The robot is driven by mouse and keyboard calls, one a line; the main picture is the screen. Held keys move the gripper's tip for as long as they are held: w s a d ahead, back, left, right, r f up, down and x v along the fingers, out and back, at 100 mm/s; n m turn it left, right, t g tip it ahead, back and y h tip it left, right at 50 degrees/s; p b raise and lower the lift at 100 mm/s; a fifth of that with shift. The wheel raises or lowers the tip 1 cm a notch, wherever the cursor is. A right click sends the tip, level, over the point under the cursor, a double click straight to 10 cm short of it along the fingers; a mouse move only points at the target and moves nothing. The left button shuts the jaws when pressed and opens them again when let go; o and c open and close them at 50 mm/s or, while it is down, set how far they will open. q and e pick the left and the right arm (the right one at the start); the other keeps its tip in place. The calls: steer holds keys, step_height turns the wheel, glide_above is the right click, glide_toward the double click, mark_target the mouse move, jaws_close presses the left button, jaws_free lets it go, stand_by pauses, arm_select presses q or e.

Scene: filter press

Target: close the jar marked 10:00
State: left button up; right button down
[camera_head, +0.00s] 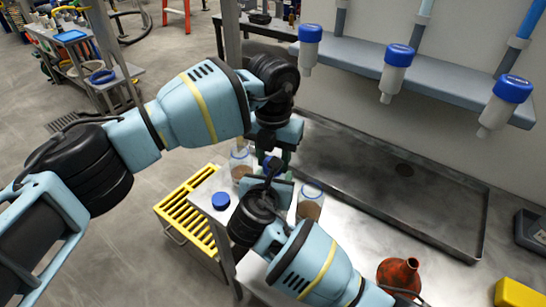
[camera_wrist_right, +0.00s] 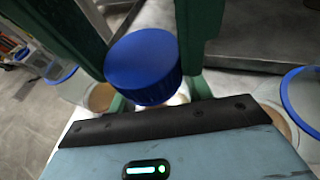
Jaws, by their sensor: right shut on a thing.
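A blue screw lid (camera_wrist_right: 143,66) is between green fingers in the right wrist view. My right gripper (camera_head: 268,174) is shut on it. In the head view the lid (camera_head: 270,162) is mostly hidden behind the grippers. A pale shape under the lid shows only in part, so I cannot tell whether the lid touches a jar. My left gripper (camera_head: 282,155) points down close beside the right one; its fingertips are hidden. Two open jars with brown contents and blue rims stand on either side, a left jar (camera_head: 241,168) and a right jar (camera_head: 310,203). No time marking is readable.
Another blue lid (camera_head: 221,201) lies on the bench's left corner. A yellow slatted rack (camera_head: 187,212) is left of the bench. Blue-capped filter housings (camera_head: 397,69) hang above a metal tray (camera_head: 400,185).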

arm_select(q)
steer(key=m, duration=0.3)
steer(key=o, duration=1.1)
steer(key=shift+r, duration=2.25)
steer(key=shift+c, duration=0.3)
steer(key=shift+r, duration=1.75)
